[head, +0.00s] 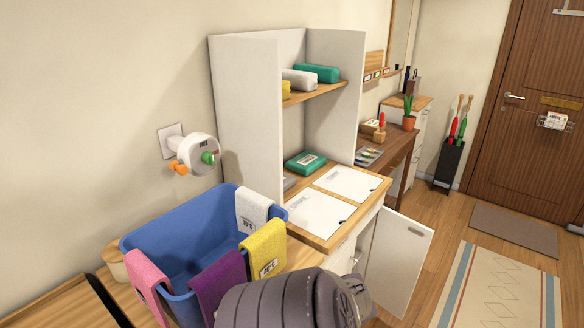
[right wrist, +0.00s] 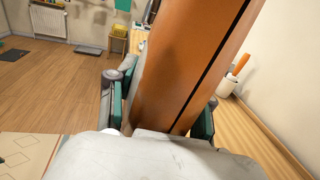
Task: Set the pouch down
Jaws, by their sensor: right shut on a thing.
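My right gripper (right wrist: 160,110) shows in the right wrist view, with a teal-padded finger on each side. It is shut on a long orange-brown thing with a dark seam, which I take to be the pouch (right wrist: 180,65). The pouch runs up out of the top of that view, so its far end is hidden. Whether it touches a surface cannot be told. In the head view, my grey arm fills the bottom centre, and neither the pouch nor the right gripper can be made out. My left gripper is not in view.
A blue basin (head: 175,232) with coloured cloths over its rim stands on the wooden counter. Beside it is a white shelf unit (head: 245,120) holding rolls and a green case (head: 305,163). White panels (head: 322,214) lie on its wooden top. A cabinet door (head: 398,262) stands open below.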

